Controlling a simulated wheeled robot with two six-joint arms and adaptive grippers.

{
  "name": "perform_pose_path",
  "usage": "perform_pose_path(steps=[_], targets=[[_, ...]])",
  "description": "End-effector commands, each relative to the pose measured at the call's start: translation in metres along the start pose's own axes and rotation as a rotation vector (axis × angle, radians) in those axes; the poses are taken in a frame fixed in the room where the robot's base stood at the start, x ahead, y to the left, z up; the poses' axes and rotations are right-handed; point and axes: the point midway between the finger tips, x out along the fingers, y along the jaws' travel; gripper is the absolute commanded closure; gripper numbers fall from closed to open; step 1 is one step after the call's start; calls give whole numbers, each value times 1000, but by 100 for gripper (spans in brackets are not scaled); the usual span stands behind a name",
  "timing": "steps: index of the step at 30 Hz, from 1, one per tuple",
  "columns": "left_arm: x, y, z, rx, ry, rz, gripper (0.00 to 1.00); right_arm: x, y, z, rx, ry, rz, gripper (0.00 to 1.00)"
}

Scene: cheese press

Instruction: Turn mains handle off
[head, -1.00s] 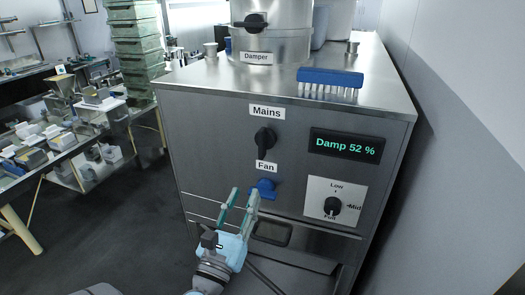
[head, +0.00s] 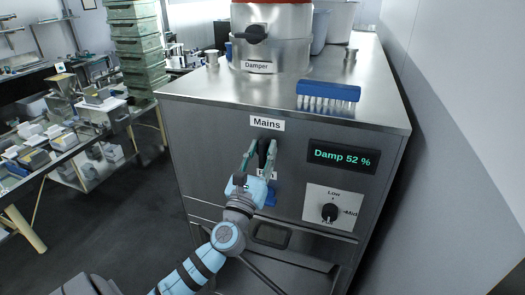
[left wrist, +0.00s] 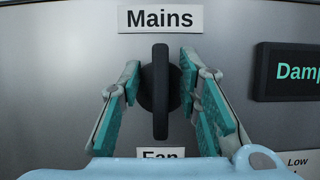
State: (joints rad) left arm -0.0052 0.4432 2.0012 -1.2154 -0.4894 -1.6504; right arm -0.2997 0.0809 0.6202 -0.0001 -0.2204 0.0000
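The black mains handle (head: 263,156) sits under the "Mains" label (head: 267,124) on the front of the steel cabinet. In the left wrist view the handle (left wrist: 160,92) stands upright on its round base. My left gripper (head: 262,146) is open, with one finger on each side of the handle. In the left wrist view (left wrist: 160,75) small gaps show between the finger pads and the handle. The blue fan handle (head: 270,196) is below, partly hidden by my gripper, as is its label. My right gripper is not in view.
A display reading "Damp 52 %" (head: 343,156) and a Low/Mid dial (head: 330,212) are to the right. The cabinet top (head: 225,85) holds a blue brush (head: 328,91) and a metal vessel with the damper handle (head: 250,33). A wall bounds the right.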

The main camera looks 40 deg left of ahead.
Motion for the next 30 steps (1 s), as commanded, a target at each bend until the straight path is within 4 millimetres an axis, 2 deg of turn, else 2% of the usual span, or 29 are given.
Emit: perform_pose_path(steps=[2,8,20,30], targets=[[0,0,0,0,0,0,69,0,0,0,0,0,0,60],[0,0,0,0,0,0,100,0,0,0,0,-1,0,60],[-1,1,0,-45,1,21,100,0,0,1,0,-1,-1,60],[-1,2,-1,-248,1,105,100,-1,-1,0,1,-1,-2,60]])
